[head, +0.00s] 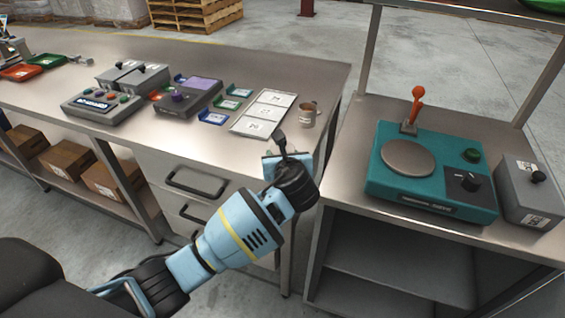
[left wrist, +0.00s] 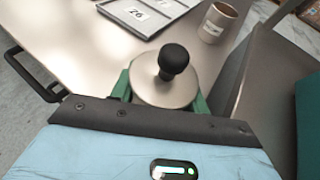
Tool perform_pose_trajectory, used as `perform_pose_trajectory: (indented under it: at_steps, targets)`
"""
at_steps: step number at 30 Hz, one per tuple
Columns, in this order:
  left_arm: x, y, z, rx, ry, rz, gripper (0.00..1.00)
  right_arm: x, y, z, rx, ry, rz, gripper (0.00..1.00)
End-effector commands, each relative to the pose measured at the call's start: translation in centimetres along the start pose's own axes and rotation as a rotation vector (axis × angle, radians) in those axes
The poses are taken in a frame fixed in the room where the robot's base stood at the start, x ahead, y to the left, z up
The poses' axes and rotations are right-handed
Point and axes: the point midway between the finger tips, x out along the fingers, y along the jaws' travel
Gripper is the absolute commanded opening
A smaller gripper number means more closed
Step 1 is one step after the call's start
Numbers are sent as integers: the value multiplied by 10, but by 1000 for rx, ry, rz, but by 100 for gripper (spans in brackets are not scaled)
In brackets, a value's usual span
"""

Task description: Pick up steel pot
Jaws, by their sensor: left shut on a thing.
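The steel pot (left wrist: 150,92) shows in the left wrist view as a round, pale steel top with a black ball knob. My left gripper (left wrist: 163,90) has its green fingers on both sides of it and is shut on it. The pot's lower body is hidden, so I cannot tell whether it touches the bench. In the head view my left gripper (head: 286,160) is over the bench's front right corner, with a dark knob sticking up there. My right gripper is in neither view.
A mug (head: 308,115) and a tray with numbered cards (head: 263,113) lie just beyond the gripper. A teal weigher (head: 430,200) with an orange lever stands on the right bench, beside a grey box (head: 528,192). A narrow gap separates the benches. Control boxes (head: 102,105) stand further left.

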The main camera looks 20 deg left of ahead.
Motion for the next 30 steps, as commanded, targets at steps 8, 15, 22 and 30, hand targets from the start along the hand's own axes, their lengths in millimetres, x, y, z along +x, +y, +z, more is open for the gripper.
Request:
perform_pose_trajectory:
  at_steps: [8,15,22,30]
  targets:
    - [0,0,1,-1,-2,-1,12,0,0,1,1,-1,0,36]
    - [-6,0,16,-2,-6,-1,12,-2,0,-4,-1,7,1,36]
    - [-30,-10,30,0,-2,-5,12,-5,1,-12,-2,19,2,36]
    - [-87,-38,13,-2,-1,-5,12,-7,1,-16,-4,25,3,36]
